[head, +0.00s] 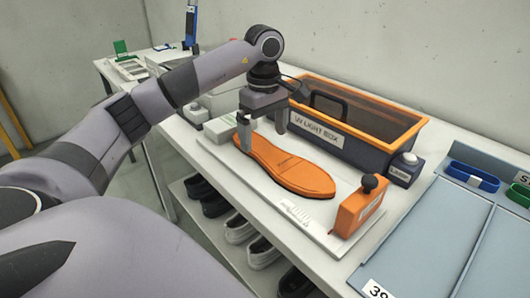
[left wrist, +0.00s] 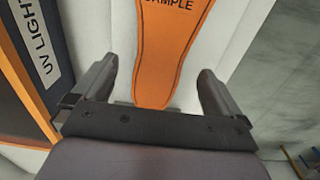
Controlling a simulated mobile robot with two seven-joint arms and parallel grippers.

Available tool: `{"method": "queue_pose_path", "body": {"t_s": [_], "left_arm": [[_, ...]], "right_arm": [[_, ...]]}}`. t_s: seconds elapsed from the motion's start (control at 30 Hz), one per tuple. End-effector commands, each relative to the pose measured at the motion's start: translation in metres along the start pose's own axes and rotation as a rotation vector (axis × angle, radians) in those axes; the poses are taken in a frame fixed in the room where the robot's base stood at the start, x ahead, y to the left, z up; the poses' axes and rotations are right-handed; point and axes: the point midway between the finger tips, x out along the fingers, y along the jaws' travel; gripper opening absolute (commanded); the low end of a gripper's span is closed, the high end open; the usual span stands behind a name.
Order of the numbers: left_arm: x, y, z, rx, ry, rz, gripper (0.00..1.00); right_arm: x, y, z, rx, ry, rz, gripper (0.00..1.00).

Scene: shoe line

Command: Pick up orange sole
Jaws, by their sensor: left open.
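The orange sole (head: 287,170) lies flat on a white board on the table in the head view, its narrow end toward the left. My left gripper (head: 262,140) is open above that narrow end, pointing down. In the left wrist view, the sole (left wrist: 166,50) shows dark lettering reading "SAMPLE", and its rounded narrow end lies between the two spread fingers of my left gripper (left wrist: 158,85). No contact between the fingers and the sole can be made out. My right gripper is not in view.
A UV light box (head: 330,140) with an orange rim stands right behind the sole. An orange block with a dark knob (head: 358,207) stands at the board's near right. Blue-grey trays (head: 425,240) lie at the right. Several shoes (head: 240,228) sit on a shelf below.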

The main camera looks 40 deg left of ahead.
Motion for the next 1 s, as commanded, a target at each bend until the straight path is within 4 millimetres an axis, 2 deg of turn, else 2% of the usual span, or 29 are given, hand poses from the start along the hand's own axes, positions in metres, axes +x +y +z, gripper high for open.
{"method": "queue_pose_path", "body": {"t_s": [0.1, 0.2, 0.47, 0.5, 0.53, 0.7, 1.0], "left_arm": [[0.020, -0.003, 0.000, -0.001, 0.000, -0.003, 1.00], [0.030, -0.002, 0.000, -0.002, 0.000, -0.001, 1.00], [0.033, -0.002, 0.000, -0.001, 0.000, 0.000, 1.00], [0.033, -0.002, 0.000, -0.001, 0.000, 0.000, 0.97], [0.033, -0.002, 0.000, -0.001, 0.000, 0.000, 0.87], [0.033, -0.002, 0.001, -0.001, -0.001, 0.001, 0.32], [0.031, -0.002, 0.001, -0.001, -0.001, 0.003, 0.31]], "right_arm": [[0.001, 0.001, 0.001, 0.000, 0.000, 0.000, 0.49], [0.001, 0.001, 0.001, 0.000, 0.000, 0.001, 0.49], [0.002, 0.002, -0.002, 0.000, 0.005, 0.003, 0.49], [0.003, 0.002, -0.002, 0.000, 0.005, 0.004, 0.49], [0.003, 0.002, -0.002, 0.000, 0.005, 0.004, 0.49], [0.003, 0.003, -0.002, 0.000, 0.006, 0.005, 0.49], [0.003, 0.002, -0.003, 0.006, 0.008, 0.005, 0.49]]}}
